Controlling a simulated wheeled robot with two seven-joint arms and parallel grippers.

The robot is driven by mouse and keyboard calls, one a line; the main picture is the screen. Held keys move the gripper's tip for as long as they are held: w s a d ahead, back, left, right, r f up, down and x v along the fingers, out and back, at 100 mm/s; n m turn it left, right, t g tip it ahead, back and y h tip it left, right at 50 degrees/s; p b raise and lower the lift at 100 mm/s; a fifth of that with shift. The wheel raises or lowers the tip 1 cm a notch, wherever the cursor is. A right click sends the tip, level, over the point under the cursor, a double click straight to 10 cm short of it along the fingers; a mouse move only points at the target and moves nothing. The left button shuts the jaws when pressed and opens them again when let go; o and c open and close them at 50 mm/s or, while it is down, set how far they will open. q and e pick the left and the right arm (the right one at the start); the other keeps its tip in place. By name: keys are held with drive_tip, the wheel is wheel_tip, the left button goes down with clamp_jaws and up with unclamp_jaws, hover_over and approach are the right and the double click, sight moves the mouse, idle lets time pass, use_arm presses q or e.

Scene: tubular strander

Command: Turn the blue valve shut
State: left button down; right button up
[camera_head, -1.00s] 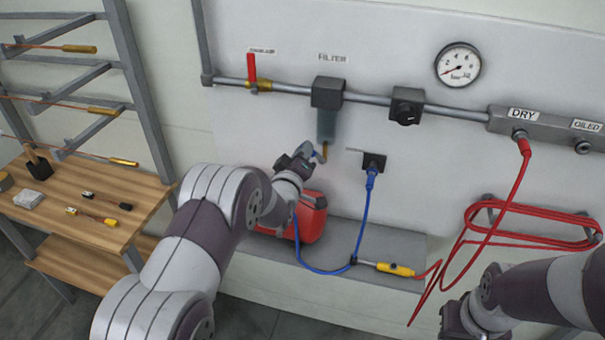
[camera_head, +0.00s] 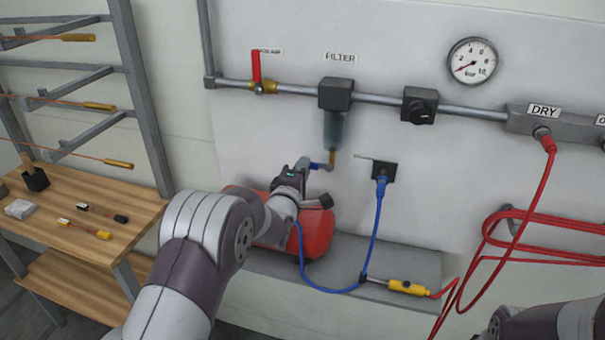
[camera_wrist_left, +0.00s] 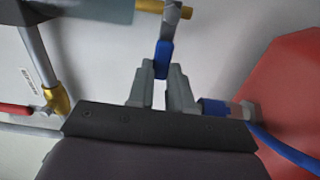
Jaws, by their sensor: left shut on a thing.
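The blue valve's handle (camera_head: 318,166) sticks out to the left from the brass outlet (camera_head: 332,157) under the filter (camera_head: 333,128). My left gripper (camera_head: 308,169) comes in from the left and is at the handle. In the left wrist view, the blue handle (camera_wrist_left: 162,60) lies between the tips of my left gripper (camera_wrist_left: 163,76), which is shut on it. A grey metal stem runs from the handle up to the brass piece (camera_wrist_left: 150,5). Only part of my right arm shows at the lower right of the head view; its fingers are not visible.
A red tank (camera_head: 312,235) stands on the ledge behind my left arm. A blue hose (camera_head: 375,230) hangs from the black wall socket (camera_head: 384,170). A red-handled valve (camera_head: 256,68) is on the pipe at upper left. A wooden bench (camera_head: 80,240) stands at left.

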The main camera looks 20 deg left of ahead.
use_arm(q)
drive_tip(key=shift+f, duration=0.1)
idle(0.4)
drive_tip(key=c, duration=1)
unclamp_jaws()
drive_tip(key=shift+d+f, duration=0.1)
drive_tip(key=shift+f, duration=0.15)
